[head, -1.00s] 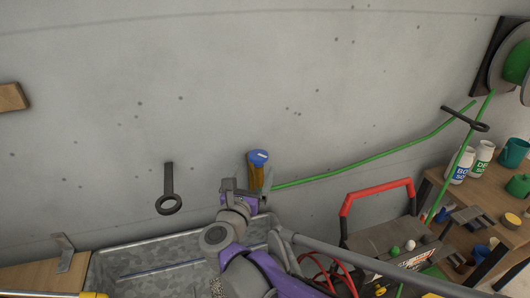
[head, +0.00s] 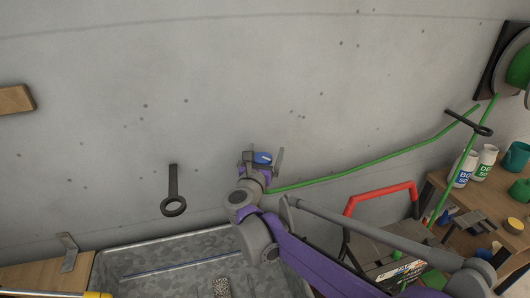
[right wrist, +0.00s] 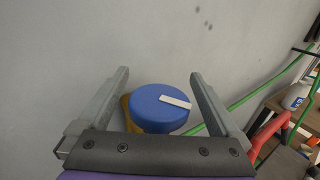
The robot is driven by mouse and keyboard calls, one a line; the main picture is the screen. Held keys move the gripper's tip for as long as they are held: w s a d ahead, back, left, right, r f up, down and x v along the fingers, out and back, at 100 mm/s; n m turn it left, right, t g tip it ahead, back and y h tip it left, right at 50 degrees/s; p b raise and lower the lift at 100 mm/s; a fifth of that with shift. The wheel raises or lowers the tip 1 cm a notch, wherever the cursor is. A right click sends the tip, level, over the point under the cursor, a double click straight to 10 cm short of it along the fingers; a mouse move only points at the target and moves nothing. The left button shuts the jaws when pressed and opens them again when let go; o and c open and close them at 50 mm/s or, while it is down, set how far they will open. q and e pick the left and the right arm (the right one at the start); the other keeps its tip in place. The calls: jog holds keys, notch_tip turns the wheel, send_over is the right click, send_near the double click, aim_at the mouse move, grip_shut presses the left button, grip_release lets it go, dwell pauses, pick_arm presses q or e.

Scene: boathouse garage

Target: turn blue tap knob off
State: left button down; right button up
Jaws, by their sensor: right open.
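The blue tap knob (head: 262,158) is on the wall above the metal sink, a round disc with a white bar on its top. In the right wrist view the knob (right wrist: 160,107) lies between the two fingers, with a gap on each side, and part of the yellow tap body (right wrist: 128,118) shows behind it. My right gripper (head: 262,157) is open around the knob; it also shows in the right wrist view (right wrist: 160,92). The white bar slants slightly down to the right. Most of the tap body is hidden in the head view. My left gripper is out of view.
A green hose (head: 370,165) runs from the tap along the wall to a reel at the right. The metal sink (head: 165,252) lies below. A red-handled toolbox (head: 382,194) and a wooden bench (head: 460,190) with bottles stand at the right. A black wall hook (head: 173,190) hangs left.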

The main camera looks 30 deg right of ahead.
jog(key=c, duration=1.4)
jog(key=shift+o, duration=0.2)
jog(key=shift+m+g+h, duration=0.3)
jog(key=shift+g, duration=0.1)
jog(key=m+g+h, duration=0.2)
jog(key=g, duration=0.1)
jog(key=m+g+h, duration=0.1)
jog(key=shift+s+d+p, duration=0.25)
jog(key=shift+s+p, duration=0.05)
jog(key=shift+s, duration=0.1)
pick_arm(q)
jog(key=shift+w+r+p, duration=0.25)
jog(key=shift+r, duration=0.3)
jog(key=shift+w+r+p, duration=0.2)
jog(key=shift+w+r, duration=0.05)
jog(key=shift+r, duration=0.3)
pick_arm(e)
jog(key=shift+s+d+m+g+h, duration=0.15)
jog(key=shift+m+g+h, duration=0.1)
jog(key=shift+m+g, duration=0.55)
jog(key=shift+s+a+m+g+h, duration=0.15)
jog(key=shift+m+g+h, duration=0.25)
jog(key=shift+g, duration=0.6)
jog(key=shift+s+d+m+g+h, duration=0.15)
jog(key=shift+m+g, duration=0.55)
jog(key=shift+g, duration=0.2)
